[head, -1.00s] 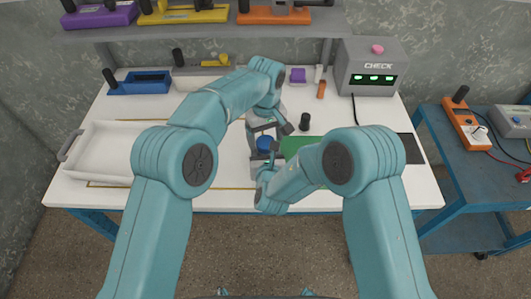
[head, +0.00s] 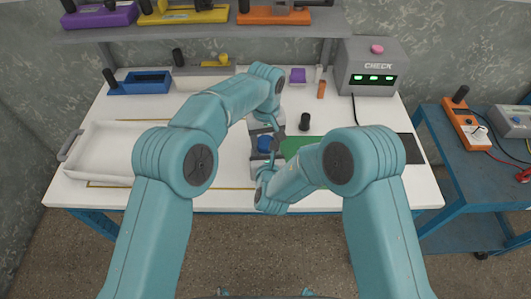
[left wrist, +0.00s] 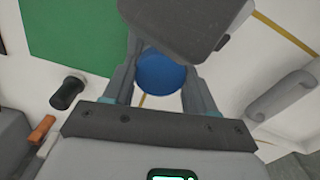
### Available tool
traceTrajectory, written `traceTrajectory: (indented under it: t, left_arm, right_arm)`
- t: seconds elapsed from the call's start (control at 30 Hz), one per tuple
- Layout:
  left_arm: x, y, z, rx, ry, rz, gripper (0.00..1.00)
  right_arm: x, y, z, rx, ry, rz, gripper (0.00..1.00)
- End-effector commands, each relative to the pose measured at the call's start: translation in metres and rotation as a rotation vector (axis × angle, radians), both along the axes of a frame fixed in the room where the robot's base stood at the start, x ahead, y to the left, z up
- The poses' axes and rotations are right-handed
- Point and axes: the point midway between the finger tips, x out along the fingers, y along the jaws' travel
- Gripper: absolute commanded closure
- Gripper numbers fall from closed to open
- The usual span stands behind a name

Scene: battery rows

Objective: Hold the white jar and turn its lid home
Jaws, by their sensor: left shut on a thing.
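The blue lid (head: 264,143) shows as a small round patch in front of my left arm in the head view. It also shows in the left wrist view as a blue disc (left wrist: 162,76), between the two fingers of my left gripper (left wrist: 163,72). My left gripper is shut on the lid. The white jar is not clearly seen; it is hidden beneath the lid and the grippers. My right gripper (head: 262,164) is low at the near side of the lid. Its fingers are hidden, so its hold on the jar cannot be told.
A green mat (head: 297,146) lies right of the lid, with a black cylinder (head: 305,121) behind it. A white tray (head: 105,153) is at the left. The check box (head: 372,72) stands at the back right. A blue bin (head: 139,83) stands at the back left.

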Motion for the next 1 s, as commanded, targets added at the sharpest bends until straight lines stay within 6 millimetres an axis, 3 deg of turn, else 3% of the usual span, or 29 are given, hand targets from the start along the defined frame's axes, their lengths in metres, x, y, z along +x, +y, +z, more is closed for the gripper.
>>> traceTrajectory:
  t: [0.23,0.4,0.43,0.5,0.8,1.0]
  left_arm:
    - [0.000,0.000,0.000,0.000,0.000,-0.529,0.80]
    - [0.000,0.000,0.000,0.000,0.000,-0.574,0.80]
    - [0.000,0.000,0.000,0.000,0.000,-0.574,0.41]
    - [0.000,0.000,0.000,0.000,0.000,-0.573,0.18]
    - [0.000,0.000,0.001,0.000,-0.001,-0.572,0.18]
    - [0.000,0.000,0.026,0.000,-0.003,-0.571,0.18]
  right_arm:
    - [0.000,0.000,0.000,0.000,-0.001,0.000,1.00]
    - [0.000,0.000,0.000,0.000,-0.001,0.000,1.00]
    - [0.000,0.000,0.000,0.000,-0.001,0.000,1.00]
    - [0.000,0.000,0.000,0.000,-0.001,0.000,1.00]
    - [0.000,0.000,0.000,0.000,-0.001,0.000,1.00]
    - [0.000,0.000,0.000,0.000,-0.001,0.000,1.00]
